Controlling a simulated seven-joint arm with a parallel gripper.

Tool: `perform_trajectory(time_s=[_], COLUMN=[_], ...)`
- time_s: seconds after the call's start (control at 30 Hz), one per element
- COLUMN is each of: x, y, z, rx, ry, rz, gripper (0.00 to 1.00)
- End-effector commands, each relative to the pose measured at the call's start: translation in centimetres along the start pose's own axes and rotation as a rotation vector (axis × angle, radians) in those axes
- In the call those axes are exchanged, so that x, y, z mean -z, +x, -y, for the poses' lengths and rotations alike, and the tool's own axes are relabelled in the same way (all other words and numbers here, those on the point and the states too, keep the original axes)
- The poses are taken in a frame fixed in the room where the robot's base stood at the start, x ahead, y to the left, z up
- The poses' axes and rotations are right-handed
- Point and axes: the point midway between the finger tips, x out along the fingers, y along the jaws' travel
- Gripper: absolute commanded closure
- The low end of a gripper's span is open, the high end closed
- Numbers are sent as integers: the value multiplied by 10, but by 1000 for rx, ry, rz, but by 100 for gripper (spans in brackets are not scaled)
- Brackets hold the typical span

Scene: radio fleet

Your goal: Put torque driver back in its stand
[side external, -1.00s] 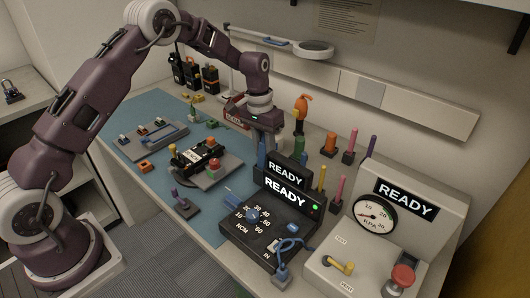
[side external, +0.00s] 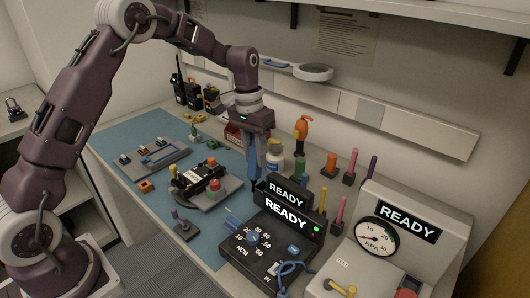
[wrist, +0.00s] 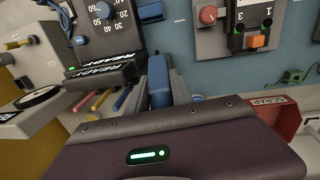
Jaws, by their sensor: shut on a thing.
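My gripper (side external: 252,158) hangs above the bench, just behind and left of the black torque tester (side external: 270,235) whose screens read READY. It is shut on a blue, upright piece that shows below its body in the side view. The same blue piece (wrist: 158,82) stands out beyond the gripper in the wrist view, with a grey finger beside it. I take it for the torque driver, but its lower end and the grip are partly hidden. I cannot tell which holder is the driver's stand.
An orange tool (side external: 301,128) and a white bottle (side external: 275,160) stand right of the gripper. Pink, yellow and purple sticks stand upright behind the tester. A pressure gauge unit (side external: 400,240) is at right. The blue mat (side external: 125,175) has free room at left.

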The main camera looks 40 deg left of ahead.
Motion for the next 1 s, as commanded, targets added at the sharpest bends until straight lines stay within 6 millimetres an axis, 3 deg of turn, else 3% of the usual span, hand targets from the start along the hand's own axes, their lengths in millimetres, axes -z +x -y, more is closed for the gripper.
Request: perform_trajectory(time_s=[0.2, 0.4, 0.47, 0.77, 0.83, 1.0], x=[-58, -85, -78, 5, 12, 14], y=[-1, -1, -3, -31, -26, 13], z=[2, 2, 1, -17, -18, -14], rx=[0, 3, 13, 97, 104, 106], ry=[-1, 2, 6, 42, 46, 44], rz=[0, -7, -31, -240, -258, -262], gripper=[100, 100, 100, 100, 100, 100])
